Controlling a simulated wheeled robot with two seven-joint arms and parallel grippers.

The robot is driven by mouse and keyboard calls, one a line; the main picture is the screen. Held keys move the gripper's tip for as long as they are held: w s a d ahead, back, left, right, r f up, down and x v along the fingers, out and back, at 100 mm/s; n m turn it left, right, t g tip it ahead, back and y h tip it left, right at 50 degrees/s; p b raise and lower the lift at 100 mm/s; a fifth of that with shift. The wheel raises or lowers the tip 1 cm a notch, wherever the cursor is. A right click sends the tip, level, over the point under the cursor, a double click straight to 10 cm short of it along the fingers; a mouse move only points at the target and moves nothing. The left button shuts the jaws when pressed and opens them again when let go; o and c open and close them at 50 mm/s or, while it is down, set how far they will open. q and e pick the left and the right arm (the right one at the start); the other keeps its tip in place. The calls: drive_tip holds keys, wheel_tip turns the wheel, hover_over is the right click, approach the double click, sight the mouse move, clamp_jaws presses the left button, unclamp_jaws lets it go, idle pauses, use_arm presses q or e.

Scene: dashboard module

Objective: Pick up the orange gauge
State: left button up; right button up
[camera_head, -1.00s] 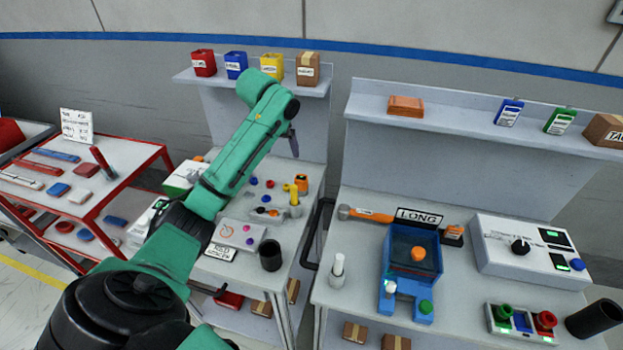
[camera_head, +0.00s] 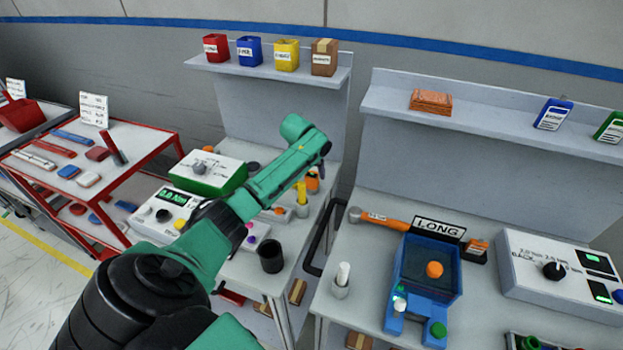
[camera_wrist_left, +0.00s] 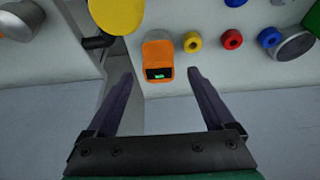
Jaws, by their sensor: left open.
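The orange gauge (camera_wrist_left: 158,58), with a small dark display lit green, stands on the grey worktop in the left wrist view. In the head view the orange gauge (camera_head: 313,184) shows just below the end of my left arm, partly covered. My left gripper (camera_wrist_left: 160,74) is open and empty. Its two dark fingers point toward the gauge, one on each side of its line, with the gauge just beyond the tips. In the head view the fingers are mostly hidden by the wrist. My right gripper is not in view.
A yellow part (camera_wrist_left: 116,14) stands close left of the gauge. Yellow, red and blue rings (camera_wrist_left: 232,39) lie to its right. In the head view a black cup (camera_head: 271,258) stands at the bench front, and a shelf (camera_head: 270,72) with boxes is behind.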

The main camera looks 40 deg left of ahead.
sight(311, 175)
use_arm(q)
drive_tip(key=x, duration=0.3)
drive_tip(key=shift+w+f, duration=0.2)
clamp_jaws()
drive_tip(key=shift+r, duration=0.1)
